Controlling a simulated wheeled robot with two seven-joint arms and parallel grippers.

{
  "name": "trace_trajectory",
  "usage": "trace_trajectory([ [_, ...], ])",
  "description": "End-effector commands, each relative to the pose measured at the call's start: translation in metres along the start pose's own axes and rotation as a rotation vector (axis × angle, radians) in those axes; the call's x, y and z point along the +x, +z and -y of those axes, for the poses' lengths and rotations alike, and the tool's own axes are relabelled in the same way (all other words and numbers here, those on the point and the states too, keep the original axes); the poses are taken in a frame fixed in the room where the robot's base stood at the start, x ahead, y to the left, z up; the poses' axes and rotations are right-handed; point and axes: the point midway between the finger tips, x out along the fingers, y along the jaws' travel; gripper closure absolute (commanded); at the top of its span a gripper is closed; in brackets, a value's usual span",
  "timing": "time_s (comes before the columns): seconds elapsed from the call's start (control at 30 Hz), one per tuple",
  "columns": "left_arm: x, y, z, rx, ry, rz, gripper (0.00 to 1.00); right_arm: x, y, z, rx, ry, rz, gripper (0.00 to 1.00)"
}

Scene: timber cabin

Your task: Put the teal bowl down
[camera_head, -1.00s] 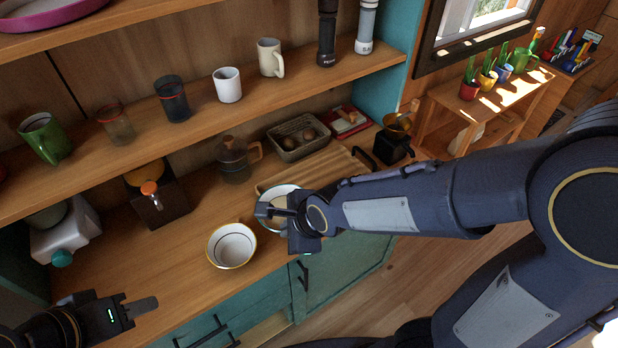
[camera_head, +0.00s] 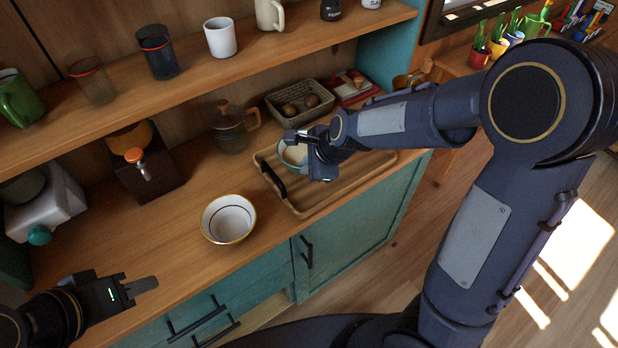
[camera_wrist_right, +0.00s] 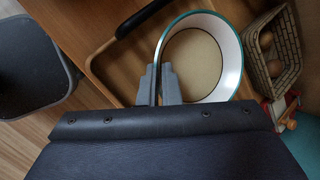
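The teal bowl (camera_head: 289,157), teal outside with a pale inside, is over the back left part of the wooden tray (camera_head: 345,181). My right gripper (camera_head: 308,143) partly covers it. In the right wrist view, the fingers of my right gripper (camera_wrist_right: 162,84) are shut on the near rim of the teal bowl (camera_wrist_right: 203,64), one on each side. The bowl looks empty. I cannot tell whether its base touches the tray. My left gripper (camera_head: 141,287) hangs in front of the counter at the lower left, away from the bowls; its finger gap cannot be made out.
A white bowl with a yellow rim (camera_head: 229,219) stands on the counter left of the tray. A wicker basket (camera_head: 299,103) with brown round things and a glass pot (camera_head: 233,128) stand behind. The tray has a dark handle (camera_head: 272,180); its right part is clear.

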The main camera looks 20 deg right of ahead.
Motion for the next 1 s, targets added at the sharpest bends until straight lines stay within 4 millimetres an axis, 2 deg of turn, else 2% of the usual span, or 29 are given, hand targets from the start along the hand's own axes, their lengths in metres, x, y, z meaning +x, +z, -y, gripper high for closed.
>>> trace_trajectory([
  [0.2,0.005,0.003,0.003,0.000,0.000,0.000,0.64,0.015,-0.012,0.005,0.001,-0.001,0.000,1.00],
  [0.4,0.011,0.006,0.005,0.000,0.000,0.000,0.64,0.037,-0.020,-0.006,0.000,0.000,0.000,1.00],
  [0.83,0.014,0.007,0.006,0.000,0.000,0.000,0.64,0.042,-0.021,-0.008,-0.002,-0.001,0.001,1.00],
  [1.0,0.013,0.006,0.006,0.000,0.000,0.000,0.64,0.041,-0.021,-0.009,-0.001,0.001,0.000,0.75],
])
